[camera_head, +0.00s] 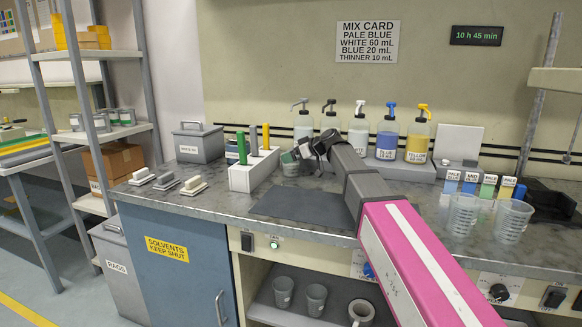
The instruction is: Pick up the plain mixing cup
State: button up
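A small grey-green cup (290,166) stands on the bench just right of the white block holder. My gripper (304,150) is right beside this cup, its fingers pointing left towards it. I cannot tell whether the fingers touch the cup or how far apart they are. Two clear cups with markings stand at the right of the bench, one (462,214) left of the other (512,221). Two grey cups, one (283,291) beside another (316,299), stand on the shelf below. No label marks any cup as plain at this size.
A white block (246,178) with green and yellow sticks stands left of the cup. A dark mat (300,207) lies in front. Pump bottles (358,131) stand behind my gripper. Small colour-labelled containers (487,187) stand at the right. Bench in front of the mat is clear.

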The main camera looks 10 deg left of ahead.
jog(key=shift+w+a+f, duration=0.2)
jog(key=shift+a+f, duration=0.15)
jog(key=shift+a, duration=0.25)
jog(key=c, duration=0.9)
jog(key=shift+r, duration=0.1)
